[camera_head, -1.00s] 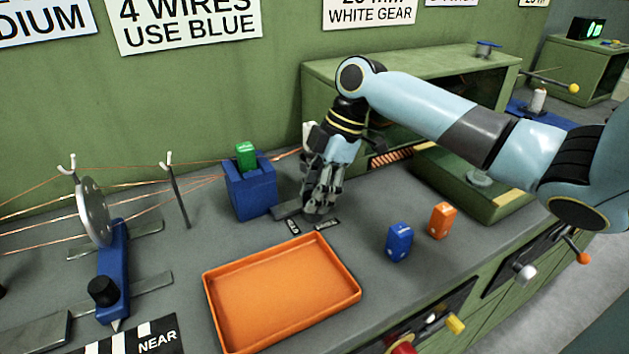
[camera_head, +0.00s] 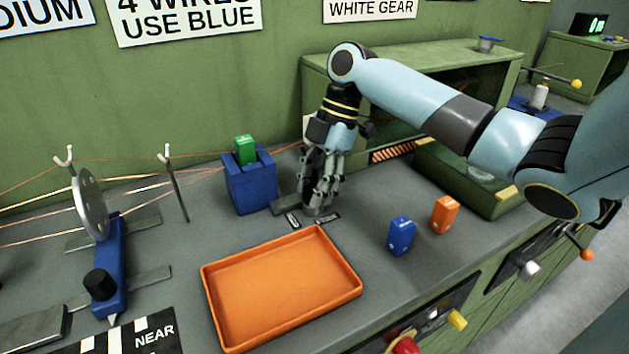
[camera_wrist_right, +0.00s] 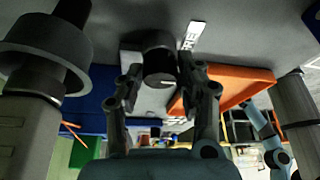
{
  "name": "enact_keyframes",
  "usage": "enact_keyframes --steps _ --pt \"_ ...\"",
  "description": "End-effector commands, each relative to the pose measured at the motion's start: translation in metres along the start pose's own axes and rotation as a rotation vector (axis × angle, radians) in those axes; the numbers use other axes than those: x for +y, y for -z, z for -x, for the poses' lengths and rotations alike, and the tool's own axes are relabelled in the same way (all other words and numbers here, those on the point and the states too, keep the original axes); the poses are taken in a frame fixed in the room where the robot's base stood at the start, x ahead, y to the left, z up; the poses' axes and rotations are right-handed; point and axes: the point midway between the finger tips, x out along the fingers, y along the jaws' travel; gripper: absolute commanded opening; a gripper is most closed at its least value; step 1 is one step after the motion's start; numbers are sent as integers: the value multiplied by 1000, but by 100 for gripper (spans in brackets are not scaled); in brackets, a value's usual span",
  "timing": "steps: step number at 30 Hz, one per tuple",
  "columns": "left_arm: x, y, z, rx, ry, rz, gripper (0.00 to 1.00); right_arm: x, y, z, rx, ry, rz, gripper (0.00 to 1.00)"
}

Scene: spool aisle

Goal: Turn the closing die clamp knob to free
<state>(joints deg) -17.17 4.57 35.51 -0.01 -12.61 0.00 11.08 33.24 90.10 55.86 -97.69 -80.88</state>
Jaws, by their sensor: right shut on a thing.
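My right gripper (camera_head: 320,208) points down at the bench beside the blue die holder (camera_head: 250,192), which has a green block (camera_head: 245,150) in its top. In the right wrist view a dark round clamp knob (camera_wrist_right: 160,58) sits between my right fingertips (camera_wrist_right: 157,85), and the gripper is shut on it. A short white mark shows on the knob's edge. In the head view the fingers hide the knob. My left gripper is not in view.
An orange tray (camera_head: 285,290) lies in front of the gripper. A blue block (camera_head: 401,236) and an orange block (camera_head: 444,214) stand to its right. Copper wires (camera_head: 30,206) run from the left toward the die holder. A green cabinet (camera_head: 450,58) stands behind my arm.

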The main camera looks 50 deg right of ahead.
Motion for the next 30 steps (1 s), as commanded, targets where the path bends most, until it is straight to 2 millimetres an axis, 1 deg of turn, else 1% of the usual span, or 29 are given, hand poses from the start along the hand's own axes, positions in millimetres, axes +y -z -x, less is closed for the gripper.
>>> enact_keyframes --steps 2,3,7,8,15,17,19,23,30 --pt "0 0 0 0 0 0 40 0 0 0 0 1 0 4" --pt "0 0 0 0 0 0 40 0 0 0 0 1 0 40" --pt "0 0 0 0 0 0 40 0 0 0 0 0 0 57" --pt "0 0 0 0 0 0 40 0 0 0 0 0 0 59" --pt "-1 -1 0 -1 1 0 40 0 0 0 0 0 0 59" --pt "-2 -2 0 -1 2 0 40 0 0 3 -1 -1 0 59" --pt "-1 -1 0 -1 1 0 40 1 -1 10 -2 -3 1 59" --pt "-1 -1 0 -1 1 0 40 0 -1 33 -5 -2 1 59" --pt "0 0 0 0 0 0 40 1 -1 87 -5 -3 0 59"
